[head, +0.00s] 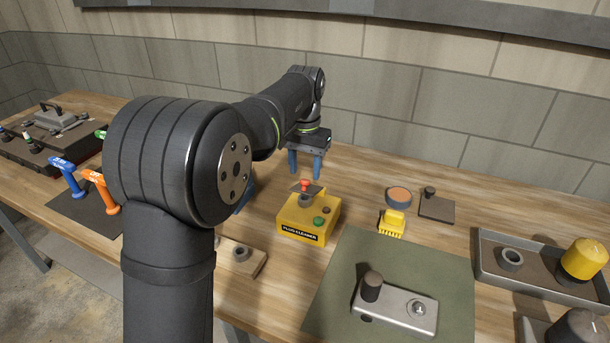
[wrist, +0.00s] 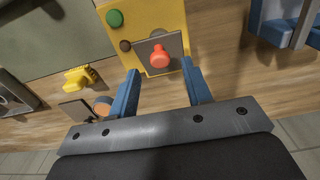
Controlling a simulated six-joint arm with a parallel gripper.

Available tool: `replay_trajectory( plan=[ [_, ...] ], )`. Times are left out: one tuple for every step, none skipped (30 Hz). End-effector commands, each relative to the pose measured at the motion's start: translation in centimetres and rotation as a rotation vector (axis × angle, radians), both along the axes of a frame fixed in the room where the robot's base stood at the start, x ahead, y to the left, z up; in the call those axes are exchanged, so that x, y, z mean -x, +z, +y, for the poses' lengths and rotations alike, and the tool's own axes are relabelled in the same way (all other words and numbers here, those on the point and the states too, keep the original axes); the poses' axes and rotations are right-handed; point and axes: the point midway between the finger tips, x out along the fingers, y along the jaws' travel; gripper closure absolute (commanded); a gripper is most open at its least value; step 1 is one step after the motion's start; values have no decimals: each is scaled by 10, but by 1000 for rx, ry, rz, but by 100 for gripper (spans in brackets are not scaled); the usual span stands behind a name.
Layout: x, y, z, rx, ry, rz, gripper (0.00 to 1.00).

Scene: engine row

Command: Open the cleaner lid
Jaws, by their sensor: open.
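The cleaner (head: 300,225) is a yellow box labelled "PLUG CLEANER" in the middle of the bench. Its lid (head: 312,190) is a small dark plate at the back of the box top, with a red knob (head: 305,184). In the wrist view the lid (wrist: 146,48) is a grey plate and its red knob (wrist: 159,57) lies between the blue fingertips in the picture. My gripper (head: 305,172) points down just behind the knob; it is open and empty, with one finger on each side (wrist: 161,70). I cannot tell whether the fingers are level with the knob.
Green and dark red buttons sit on the cleaner. To its right are a yellow brush (head: 392,224), a round cup (head: 398,197) and a dark plate (head: 437,207). A green mat (head: 340,285) lies in front. A blue holder (wrist: 285,32) stands close beside the gripper.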

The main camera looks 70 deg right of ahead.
Motion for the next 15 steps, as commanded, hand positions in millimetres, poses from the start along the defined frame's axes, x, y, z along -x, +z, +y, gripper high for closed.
replay_trajectory(
  plan=[
    [0,-8,0,-1,0,0,55],
    [0,-12,0,-1,0,0,55],
    [0,-16,0,-1,0,0,55],
    [0,-19,0,0,0,0,55],
    [0,-22,0,0,0,0,55],
    [0,-24,0,1,0,0,55],
    [0,-26,0,1,0,0,55],
    [0,-27,0,1,0,0,55],
    [0,-28,0,1,0,0,55],
    [0,-29,0,1,0,0,55],
    [0,-29,0,2,0,0,55],
    [0,-29,0,2,0,0,55],
    [0,-29,0,2,0,0,55],
    [0,-29,0,2,0,0,55],
    [0,-29,0,2,0,0,55]
  ],
)
